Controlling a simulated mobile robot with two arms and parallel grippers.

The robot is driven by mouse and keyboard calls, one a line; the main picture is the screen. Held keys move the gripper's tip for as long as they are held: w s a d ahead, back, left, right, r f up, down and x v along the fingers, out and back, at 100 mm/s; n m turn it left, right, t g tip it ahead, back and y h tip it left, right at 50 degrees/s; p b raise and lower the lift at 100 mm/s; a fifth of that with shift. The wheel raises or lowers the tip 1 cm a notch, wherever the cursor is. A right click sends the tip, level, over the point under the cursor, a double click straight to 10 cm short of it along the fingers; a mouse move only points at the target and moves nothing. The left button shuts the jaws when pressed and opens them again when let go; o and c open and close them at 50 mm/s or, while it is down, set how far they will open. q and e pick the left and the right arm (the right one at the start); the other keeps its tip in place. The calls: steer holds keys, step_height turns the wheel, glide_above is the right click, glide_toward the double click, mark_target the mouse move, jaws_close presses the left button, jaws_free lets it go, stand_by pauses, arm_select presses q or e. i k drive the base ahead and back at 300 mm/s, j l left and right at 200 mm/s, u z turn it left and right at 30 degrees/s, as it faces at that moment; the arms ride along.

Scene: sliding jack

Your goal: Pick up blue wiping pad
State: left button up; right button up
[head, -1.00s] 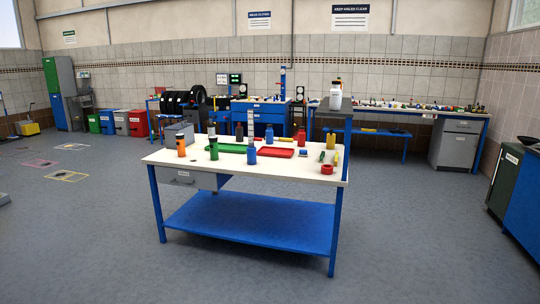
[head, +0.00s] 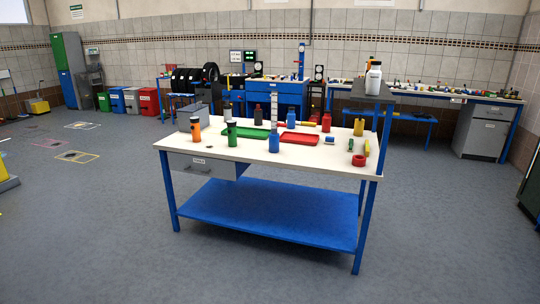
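A small blue and pale item (head: 329,140), which looks like the blue wiping pad, lies on the white-topped workbench (head: 215,151) right of the red tray. It is too small to make out its exact shape. Neither of my grippers is in view.
On the bench stand a blue bottle (head: 274,139), a green bottle (head: 232,133), an orange bottle (head: 195,130), a red tray (head: 299,138), a green tray (head: 259,133) and a red tape roll (head: 359,160). A raised shelf (head: 358,90) holds a white bottle (head: 373,78). Open grey floor (head: 110,240) surrounds the bench.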

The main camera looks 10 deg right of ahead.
mark_target(329, 140)
steer(key=i+l+z, duration=0.25)
steer(key=i+z, duration=0.2)
steer(key=i+l+z, duration=0.1)
steer(key=i+z, duration=0.6)
steer(key=z, duration=0.15)
steer(key=i+j+z, duration=0.2)
steer(key=i+z, duration=0.2)
steer(key=i+l+z, duration=0.15)
steer(key=i+z, duration=0.3)
steer(key=i+j+z, duration=0.1)
steer(key=i+z, duration=0.4)
steer(key=i, duration=0.2)
